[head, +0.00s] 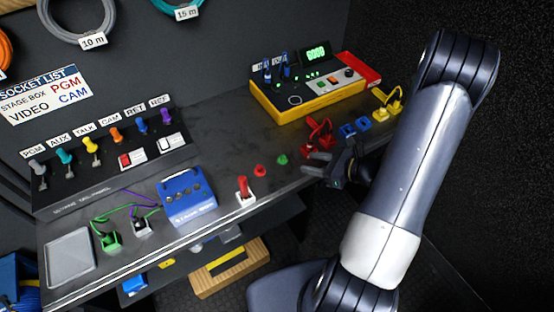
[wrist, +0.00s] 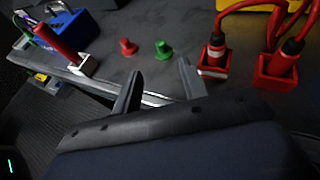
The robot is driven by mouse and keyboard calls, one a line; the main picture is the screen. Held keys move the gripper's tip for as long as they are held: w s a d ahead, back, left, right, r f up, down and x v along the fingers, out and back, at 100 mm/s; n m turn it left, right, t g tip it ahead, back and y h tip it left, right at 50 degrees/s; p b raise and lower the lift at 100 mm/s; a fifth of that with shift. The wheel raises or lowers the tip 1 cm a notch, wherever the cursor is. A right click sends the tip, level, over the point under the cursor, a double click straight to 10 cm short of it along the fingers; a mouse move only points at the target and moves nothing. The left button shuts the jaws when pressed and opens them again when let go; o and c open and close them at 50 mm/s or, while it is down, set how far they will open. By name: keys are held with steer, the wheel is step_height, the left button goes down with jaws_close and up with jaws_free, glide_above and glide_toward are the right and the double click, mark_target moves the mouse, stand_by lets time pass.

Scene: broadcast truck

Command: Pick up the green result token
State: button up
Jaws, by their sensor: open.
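The green result token (head: 282,160) is a small green peg-like piece standing on the dark bench near its front edge. In the wrist view the green token (wrist: 162,48) stands ahead of my gripper, beyond the gap between the fingers. A similar red token (head: 260,171) stands just to its left, and it also shows in the wrist view (wrist: 128,47). My gripper (head: 312,164) is open and empty, to the right of the green token and apart from it. In the wrist view both fingers (wrist: 160,82) are spread at the bench edge.
Red plugs in red holders (head: 319,131) stand close to the right of the green token. A red stick in a white holder (head: 244,190) stands to the left, with a blue stage box (head: 187,197) beyond. A yellow tester (head: 307,98) stands behind. Bare bench (head: 232,140) lies behind the tokens.

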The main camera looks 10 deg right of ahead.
mark_target(285, 157)
steer(key=shift+p+x, duration=1)
steer(key=shift+x, duration=3.7)
steer(key=shift+w+d+f, duration=0.1)
steer(key=shift+d, duration=0.05)
steer(key=shift+c, duration=0.5)
jaws_close()
